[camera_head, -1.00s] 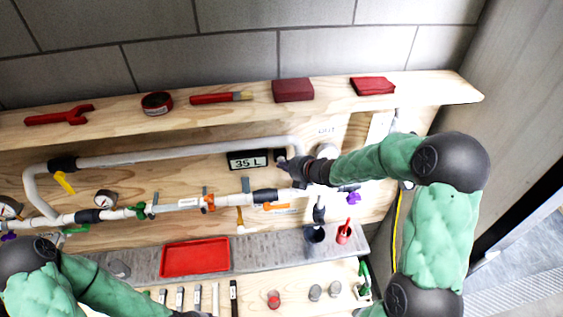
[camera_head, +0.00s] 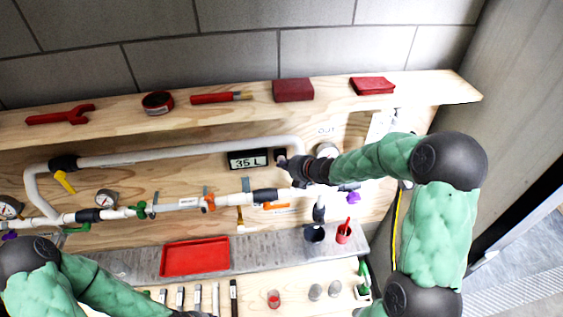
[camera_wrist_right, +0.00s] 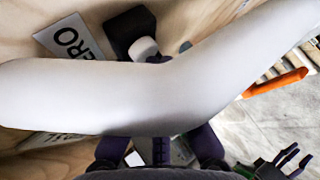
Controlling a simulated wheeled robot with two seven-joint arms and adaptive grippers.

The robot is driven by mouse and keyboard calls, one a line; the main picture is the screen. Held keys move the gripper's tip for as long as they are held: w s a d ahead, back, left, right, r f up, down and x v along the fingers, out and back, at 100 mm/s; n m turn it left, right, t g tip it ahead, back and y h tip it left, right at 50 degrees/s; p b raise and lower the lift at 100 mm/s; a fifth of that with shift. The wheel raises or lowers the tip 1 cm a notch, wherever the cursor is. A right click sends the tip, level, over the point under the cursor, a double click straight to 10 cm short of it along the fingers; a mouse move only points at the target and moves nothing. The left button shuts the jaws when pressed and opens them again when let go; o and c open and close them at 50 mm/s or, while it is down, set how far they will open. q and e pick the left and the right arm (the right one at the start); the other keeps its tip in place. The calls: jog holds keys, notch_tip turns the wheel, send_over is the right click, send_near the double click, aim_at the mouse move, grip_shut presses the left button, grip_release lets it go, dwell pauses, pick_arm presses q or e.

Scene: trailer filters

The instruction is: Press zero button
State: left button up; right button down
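A black display reading "35 L" (camera_head: 248,160) is on the wooden back panel. In the right wrist view, a black box with a round white button (camera_wrist_right: 143,47) sits beside a label reading "ZERO" (camera_wrist_right: 72,38). My right gripper (camera_head: 284,162) is just right of the display, by the white pipe's bend. In the wrist view its purple fingers run behind the pipe (camera_wrist_right: 150,95), which hides most of them. Their tips show close together near the button; contact cannot be made out.
A shelf (camera_head: 235,112) above holds tools and red boxes. White pipes with valves and gauges cross the panel. A red tray (camera_head: 195,257), a dark cup (camera_head: 314,233) and a red cup (camera_head: 343,232) stand below. An orange handle (camera_wrist_right: 275,83) shows right of the pipe.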

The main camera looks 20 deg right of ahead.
jog(key=shift+w+d+r, duration=0.2)
jog(key=shift+r, duration=0.15)
jog(key=shift+s+f+b, duration=0.3)
jog(key=shift+s+b, duration=0.1)
jog(key=shift+s, duration=0.15)
jog(key=shift+s+a, duration=0.1)
jog(key=shift+s+a+f+b, duration=0.1)
jog(key=shift+s+a+b, duration=0.2)
jog(key=shift+s, duration=0.5)
jog(key=shift+s+a+r+b, duration=0.15)
jog(key=shift+s+b, duration=0.25)
jog(key=shift+s, duration=0.4)
jog(key=shift+s+a+f+b, duration=0.15)
jog(key=shift+s+a+b, duration=0.15)
jog(key=shift+s, duration=0.5)
jog(key=shift+d, duration=0.1)
